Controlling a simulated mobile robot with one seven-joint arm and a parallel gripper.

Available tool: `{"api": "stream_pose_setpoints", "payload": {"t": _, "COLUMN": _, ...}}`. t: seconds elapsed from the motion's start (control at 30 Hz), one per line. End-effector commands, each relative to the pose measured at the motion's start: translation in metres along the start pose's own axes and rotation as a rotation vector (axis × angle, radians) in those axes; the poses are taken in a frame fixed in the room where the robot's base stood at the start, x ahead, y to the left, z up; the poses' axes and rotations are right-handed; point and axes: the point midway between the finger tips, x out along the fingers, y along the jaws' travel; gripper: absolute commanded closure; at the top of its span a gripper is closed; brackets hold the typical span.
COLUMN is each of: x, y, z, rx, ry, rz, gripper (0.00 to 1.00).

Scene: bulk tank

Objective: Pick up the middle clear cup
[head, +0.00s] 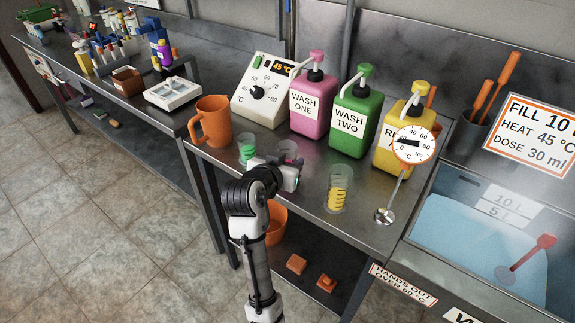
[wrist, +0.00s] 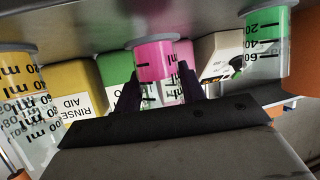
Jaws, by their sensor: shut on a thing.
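The middle clear cup (head: 289,149) stands in the row of three on the steel bench, partly hidden by my gripper (head: 289,172). In the wrist view, which is upside down, the cup (wrist: 155,62) shows a pink band and black marks. My gripper's dark fingers (wrist: 160,88) are shut on it, one on each side. I cannot tell whether its base is off the bench. A clear cup with green (head: 246,152) stands to the left, and one with yellow marks (head: 339,188) to the right, both apart from my gripper.
Behind the cups stand a pink Wash One bottle (head: 313,108), a green Wash Two bottle (head: 355,128) and a yellow bottle (head: 392,150). An orange jug (head: 211,124) is at left. A dial thermometer (head: 414,145) and a water-filled tank (head: 475,240) are at right.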

Motion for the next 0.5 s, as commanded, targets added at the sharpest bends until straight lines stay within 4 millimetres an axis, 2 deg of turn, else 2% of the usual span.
{"api": "stream_pose_setpoints", "payload": {"t": 0.5, "x": -0.026, "y": 0.002, "z": -0.063, "rx": 0.004, "ry": 0.005, "rz": -0.002, "gripper": 0.83}}
